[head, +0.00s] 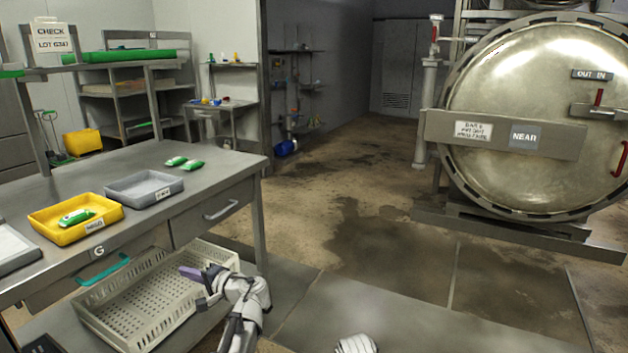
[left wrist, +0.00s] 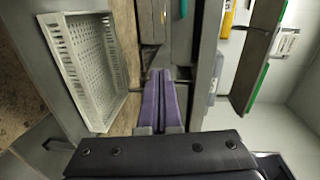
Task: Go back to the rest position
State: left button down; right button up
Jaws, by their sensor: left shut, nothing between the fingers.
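My left gripper (head: 190,272) is in front of the workbench, above the right end of a cream perforated crate (head: 100,333). Its purple fingers (left wrist: 163,100) are together in the left wrist view, with nothing between them. The left wrist view is turned sideways, with the crate (left wrist: 62,62) on its left and the bench edge on its right. Only a small white part of my right arm (head: 356,344) shows at the bottom of the head view. My right gripper is out of view.
A large round retort door (head: 540,90) stands at the right. The floor (head: 350,220) between is clear.

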pick_arm(q)
jog(key=s+d+f+g+h, duration=0.2)
jog(key=s+d+f+h, duration=0.4)
jog(key=d, duration=0.5)
jog(key=s+d+f+g+h, duration=0.2)
jog(key=s+d+f+h, duration=0.1)
jog(key=s+d+f, duration=0.6)
jog(key=s+d+f+g+h, duration=0.2)
jog(key=s+d+f+h, duration=0.4)
jog(key=d, duration=0.6)
notch_tip(320, 180, up, 34)
jog(key=s+p, duration=0.1)
jog(key=p, duration=3.1)
jog(key=shift+s+d+f+y, duration=0.15)
jog(key=shift+s+d+y, duration=0.05)
jog(key=shift+d+y, duration=0.2)
